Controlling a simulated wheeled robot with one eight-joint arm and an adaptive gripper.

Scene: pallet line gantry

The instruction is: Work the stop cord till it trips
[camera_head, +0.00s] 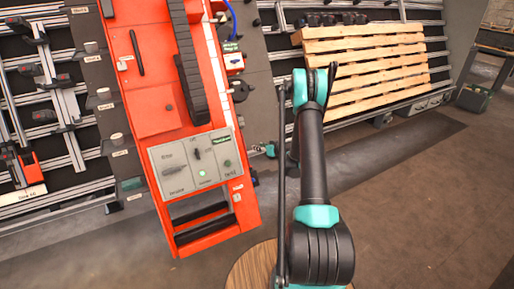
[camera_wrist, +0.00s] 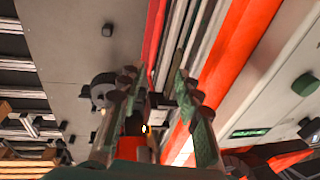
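No stop cord can be made out with certainty in either view. A red-orange cabinet (camera_head: 150,85) stands left of centre in the head view, with a grey control panel (camera_head: 197,165) on its front. On its right side are small fittings, among them a red one (camera_head: 233,62) and a thin blue line (camera_head: 232,20). In the wrist view my gripper (camera_wrist: 156,78) is open, its two fingers apart, with no object visibly held. A grey round fitting (camera_wrist: 103,90) is partly behind the left finger. In the head view my gripper's fingers cannot be made out.
A wooden pallet (camera_head: 365,70) leans on a rail rack at the back right. Tool racks (camera_head: 40,90) line the left wall. A round wooden top (camera_head: 250,270) is near the bottom centre. The floor (camera_head: 430,200) at right is clear.

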